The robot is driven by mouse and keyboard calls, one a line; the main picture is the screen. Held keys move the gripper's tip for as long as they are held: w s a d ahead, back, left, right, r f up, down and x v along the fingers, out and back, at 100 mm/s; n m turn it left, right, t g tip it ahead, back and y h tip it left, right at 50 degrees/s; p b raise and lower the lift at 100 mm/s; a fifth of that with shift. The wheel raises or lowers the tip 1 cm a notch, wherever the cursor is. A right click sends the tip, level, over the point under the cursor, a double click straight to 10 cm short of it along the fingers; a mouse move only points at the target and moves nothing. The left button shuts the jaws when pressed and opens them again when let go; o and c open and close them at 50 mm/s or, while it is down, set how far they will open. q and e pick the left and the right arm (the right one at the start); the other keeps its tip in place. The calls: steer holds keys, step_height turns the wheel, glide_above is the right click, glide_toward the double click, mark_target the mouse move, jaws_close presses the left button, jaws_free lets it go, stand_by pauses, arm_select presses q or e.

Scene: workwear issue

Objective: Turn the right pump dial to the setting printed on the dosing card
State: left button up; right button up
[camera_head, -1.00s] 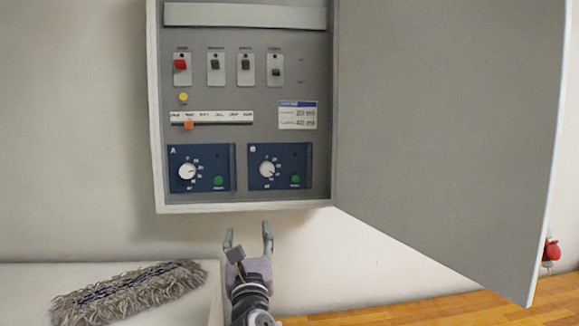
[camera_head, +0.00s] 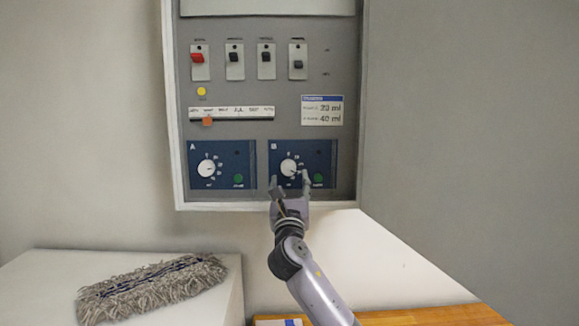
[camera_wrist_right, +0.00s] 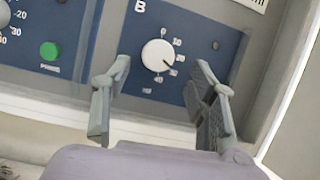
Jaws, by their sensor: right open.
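The right pump dial (camera_head: 289,168) is a white round knob on the blue panel marked B (camera_head: 313,150), low in the grey cabinet. In the right wrist view the dial (camera_wrist_right: 158,56) has a dark pointer mark aimed to the lower right, and printed numbers run down its right side. The dosing card (camera_head: 322,110) is above panel B; its lines end in what looks like 20 ml and 40 ml. My right gripper (camera_head: 291,184) is open just below and in front of the dial. In the wrist view its fingers (camera_wrist_right: 160,98) are apart, with the dial beyond them, between the tips. My left gripper is not in view.
Panel A with its own white dial (camera_head: 207,169) is to the left. A green button (camera_head: 318,179) is right of dial B. Switches (camera_head: 235,58) and a slider (camera_head: 207,121) are above. The open cabinet door (camera_head: 455,130) fills the right. A grey mop head (camera_head: 150,289) lies on a white surface.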

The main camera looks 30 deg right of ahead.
mark_target(288, 170)
steer(key=x, duration=0.3)
steer(key=shift+w+a+r+p, duration=0.1)
steer(key=shift+w+r+p, duration=0.1)
steer(key=shift+r+p, duration=0.15)
steer(key=shift+w+d, duration=0.3)
steer(key=shift+w, duration=0.15)
steer(key=shift+c, duration=0.4)
steer(key=c, duration=1.1)
